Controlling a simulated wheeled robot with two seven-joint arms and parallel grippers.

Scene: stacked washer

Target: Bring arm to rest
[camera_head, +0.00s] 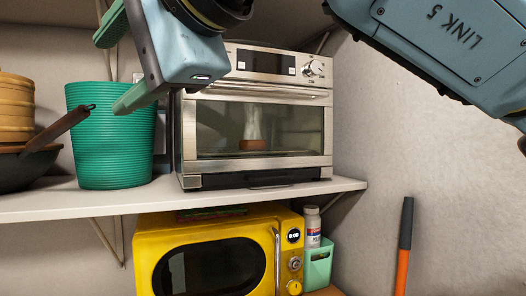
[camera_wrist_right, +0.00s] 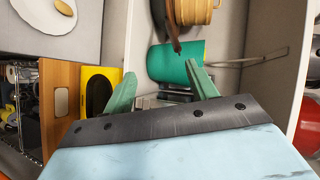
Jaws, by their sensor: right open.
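My right arm (camera_head: 440,35) reaches in from the top right, and its blue wrist hangs at the top of the head view. My right gripper (camera_head: 106,74) is open, with green fingers spread apart and nothing between them. It hangs in front of the green ribbed basket (camera_head: 112,150) and the left side of the steel toaster oven (camera_head: 258,165). In the right wrist view the open fingers (camera_wrist_right: 160,68) point toward the basket (camera_wrist_right: 170,62), with a visible gap between them. I cannot tell whether a finger touches the basket. My left gripper is not in view.
The white shelf (camera_head: 300,190) holds the oven, the basket, a dark pan (camera_head: 25,168) and bamboo steamers (camera_head: 15,105). Below are a yellow microwave (camera_head: 165,228), a bottle (camera_head: 312,228) and a green holder (camera_head: 319,262). An orange-and-black handle (camera_head: 403,245) stands at right.

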